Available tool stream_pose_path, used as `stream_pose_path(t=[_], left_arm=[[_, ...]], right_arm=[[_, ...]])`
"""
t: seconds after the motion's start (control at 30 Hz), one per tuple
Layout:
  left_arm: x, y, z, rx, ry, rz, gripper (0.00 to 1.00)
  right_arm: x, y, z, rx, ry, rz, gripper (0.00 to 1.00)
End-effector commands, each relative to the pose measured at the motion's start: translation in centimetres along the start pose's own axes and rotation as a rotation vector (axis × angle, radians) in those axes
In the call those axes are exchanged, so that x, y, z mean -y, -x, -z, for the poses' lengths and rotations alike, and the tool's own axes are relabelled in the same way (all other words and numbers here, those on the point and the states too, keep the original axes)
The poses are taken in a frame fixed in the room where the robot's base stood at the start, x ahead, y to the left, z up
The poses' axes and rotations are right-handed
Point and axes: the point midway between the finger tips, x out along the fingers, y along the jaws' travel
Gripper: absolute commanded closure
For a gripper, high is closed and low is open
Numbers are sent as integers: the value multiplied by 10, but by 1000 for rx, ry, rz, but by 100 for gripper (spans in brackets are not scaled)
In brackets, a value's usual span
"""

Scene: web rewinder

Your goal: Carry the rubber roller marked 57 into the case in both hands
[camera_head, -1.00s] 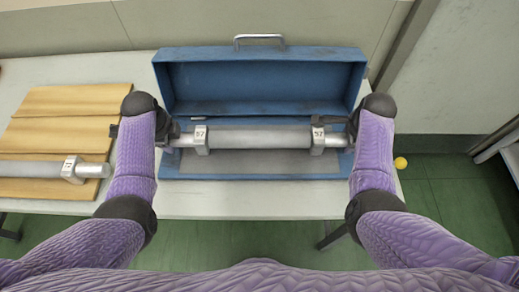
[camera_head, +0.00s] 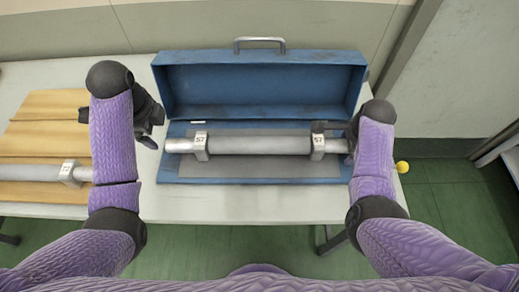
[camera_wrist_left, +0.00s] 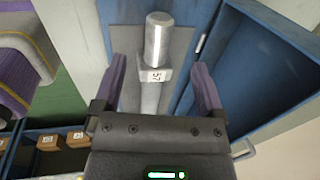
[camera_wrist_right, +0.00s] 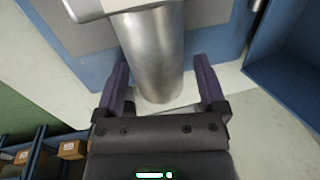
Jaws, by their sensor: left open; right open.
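The rubber roller marked 57 (camera_head: 258,145) lies level in the open blue case (camera_head: 262,81), a grey cylinder with white 57 blocks near both ends. It also shows in the left wrist view (camera_wrist_left: 150,97). My left gripper (camera_head: 150,128) is open and clear of the roller, to the left of its left end; in its wrist view the shaft end stands between the spread fingers, ahead of them. My right gripper (camera_wrist_right: 162,82) is open with its fingers on either side of the roller's right shaft end (camera_wrist_right: 155,55). In the head view my right arm partly hides that end.
Another roller (camera_head: 35,172) with a marked block lies on wooden boards (camera_head: 50,115) at the left of the white table (camera_head: 240,205). The case lid stands raised at the back. Labelled boxes (camera_wrist_right: 72,149) show below in the right wrist view.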

Motion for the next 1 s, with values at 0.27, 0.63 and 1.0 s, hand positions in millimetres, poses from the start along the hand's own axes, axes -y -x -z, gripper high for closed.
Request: stream_pose_path(t=[0.27,0.63,1.0], left_arm=[[0,18,0,0,0,-1,9],[0,17,0,-1,0,-1,9],[0,17,0,-1,0,-1,9]], right_arm=[[1,20,0,-1,-1,4,9],[1,111,0,-1,-1,3,9],[0,120,0,0,0,-1,9]])
